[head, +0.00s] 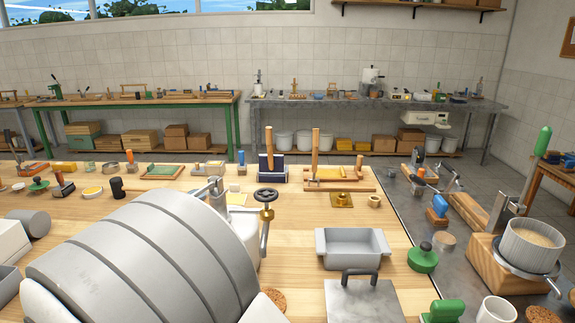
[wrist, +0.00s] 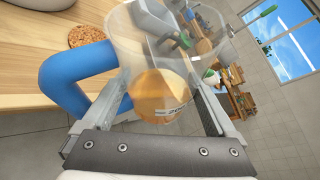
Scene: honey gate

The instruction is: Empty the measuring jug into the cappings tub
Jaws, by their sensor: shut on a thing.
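The measuring jug (wrist: 150,35) is clear, with a blue handle (wrist: 62,75) on the left in the wrist view. Amber liquid (wrist: 160,95) lies in its lower part. My gripper (wrist: 160,82) is shut on the jug, one finger on each side of its body. The head view does not show the jug or gripper; my grey arm fills its lower left. A grey rectangular tub (head: 350,262), which looks like the cappings tub, stands on the bench right of my arm. It is open and its visible inside looks empty.
A flat grey lid with a handle (head: 362,305) lies in front of the tub. A pot of pale contents (head: 532,240) stands far right. A cork mat (wrist: 92,32) lies on the bench in the wrist view.

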